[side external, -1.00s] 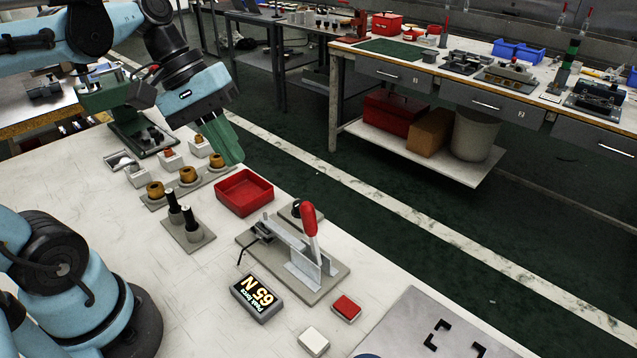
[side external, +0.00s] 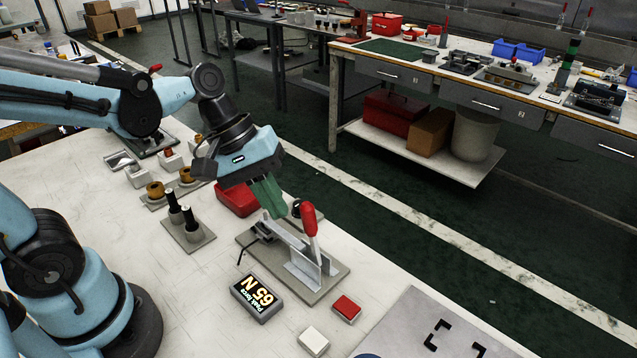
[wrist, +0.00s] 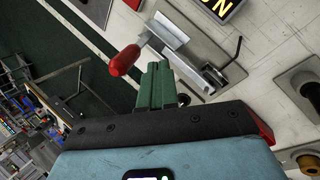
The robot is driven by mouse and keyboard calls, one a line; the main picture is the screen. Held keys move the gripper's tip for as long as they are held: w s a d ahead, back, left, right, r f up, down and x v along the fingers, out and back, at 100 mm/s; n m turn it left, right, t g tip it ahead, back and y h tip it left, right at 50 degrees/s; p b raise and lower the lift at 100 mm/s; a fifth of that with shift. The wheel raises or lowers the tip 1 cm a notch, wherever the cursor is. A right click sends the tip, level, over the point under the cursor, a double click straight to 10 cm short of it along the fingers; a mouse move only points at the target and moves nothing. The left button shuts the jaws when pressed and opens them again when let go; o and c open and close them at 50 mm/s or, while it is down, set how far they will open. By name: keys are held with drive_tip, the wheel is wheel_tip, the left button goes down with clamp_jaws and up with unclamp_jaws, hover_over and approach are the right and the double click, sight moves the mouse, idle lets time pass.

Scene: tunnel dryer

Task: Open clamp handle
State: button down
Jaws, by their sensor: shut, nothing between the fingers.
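The clamp has a red handle (side external: 309,219) that stands nearly upright from a metal bracket on a grey base plate (side external: 329,283). In the wrist view the red handle (wrist: 125,60) lies left of and beyond my fingertips. My gripper (side external: 269,208) has green fingers, shut and empty, above the left end of the clamp plate. The fingers also show in the wrist view (wrist: 155,75), pressed together. They appear apart from the handle; whether they touch the clamp's arm I cannot tell.
A red tray (side external: 236,200) is behind my gripper. Black-topped pegs (side external: 190,217) stand to the left.

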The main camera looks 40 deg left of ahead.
drive_tip(key=shift+w+d+r, duration=0.15)
drive_tip(key=shift+w+d, duration=0.1)
drive_tip(key=shift+d, duration=0.2)
drive_tip(key=shift+w+d+r, duration=0.1)
drive_tip(key=shift+w+d, duration=0.1)
drive_tip(key=shift+d, duration=0.2)
drive_tip(key=shift+d, duration=0.1)
drive_tip(key=shift+d+r+y, duration=0.15)
drive_tip(key=shift+d+y, duration=0.15)
drive_tip(key=shift+y, duration=0.2)
drive_tip(key=shift+d, duration=0.1)
drive_tip(key=d+y, duration=0.6)
drive_tip(key=d, duration=0.4)
drive_tip(key=shift+f+m, duration=0.25)
drive_tip(key=shift+m, duration=0.15)
drive_tip(key=shift+d, duration=0.1)
